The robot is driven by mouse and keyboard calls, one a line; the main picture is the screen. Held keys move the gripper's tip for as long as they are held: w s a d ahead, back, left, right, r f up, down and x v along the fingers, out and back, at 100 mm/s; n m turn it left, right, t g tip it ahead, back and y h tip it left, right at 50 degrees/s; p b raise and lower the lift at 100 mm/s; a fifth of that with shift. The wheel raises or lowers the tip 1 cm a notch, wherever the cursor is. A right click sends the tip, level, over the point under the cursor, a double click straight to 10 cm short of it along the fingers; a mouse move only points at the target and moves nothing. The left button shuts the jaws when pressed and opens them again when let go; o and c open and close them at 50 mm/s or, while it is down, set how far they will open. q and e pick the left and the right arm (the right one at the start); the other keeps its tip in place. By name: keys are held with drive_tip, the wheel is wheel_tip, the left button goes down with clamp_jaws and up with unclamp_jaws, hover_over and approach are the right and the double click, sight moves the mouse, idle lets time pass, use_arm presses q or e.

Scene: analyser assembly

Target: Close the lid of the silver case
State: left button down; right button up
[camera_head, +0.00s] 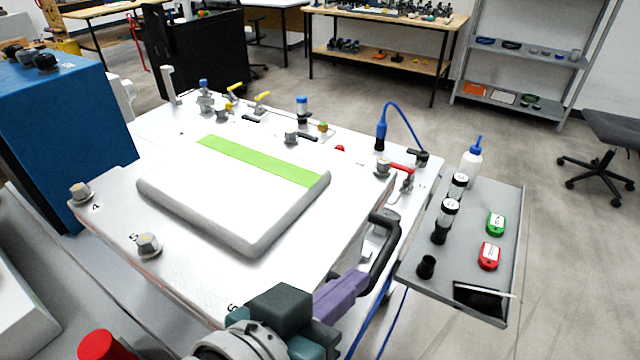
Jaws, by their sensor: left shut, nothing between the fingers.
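The silver case's lid (200,275) is a broad pale metal plate with a raised block and a green stripe on top. It lies low and nearly flat over the case; whether it is fully seated I cannot tell. A black curved handle (391,240) stands at its right edge. My left gripper (352,284), with purple fingers, is at the bottom centre beside the lid's near right corner. It is shut and empty, its tips close to the handle; contact is unclear. My right gripper is not in view.
Knobs (149,244) and fittings line the case's edges. A grey side tray (462,263) on the right holds vials, a bottle (471,165) and red and green tags. A blue cabinet (70,130) stands at left. A red button (100,346) is at lower left. Open floor lies at right.

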use_arm(q)
drive_tip(key=s+a+r+p, duration=0.5)
drive_tip(key=s+r, duration=0.1)
drive_tip(key=r, duration=0.2)
drive_tip(key=s+a+n+g+y, duration=0.2)
drive_tip(key=s+a+g+y, duration=0.15)
drive_tip(key=a, duration=0.45)
drive_tip(key=s+a+n+g+y, duration=0.1)
drive_tip(key=s+a+g+y, duration=0.1)
drive_tip(key=s+a+y, duration=0.5)
wheel_tip(320, 180, up, 30)
drive_tip(key=a+h+p, duration=0.1)
drive_tip(key=a+p, duration=0.1)
drive_tip(key=p, duration=2.8)
drive_tip(key=shift+w+a+r+g+h+p, duration=0.2)
drive_tip(key=shift+w+a+g+h+p, duration=0.15)
drive_tip(key=shift+g, duration=0.1)
drive_tip(key=shift+d, duration=0.1)
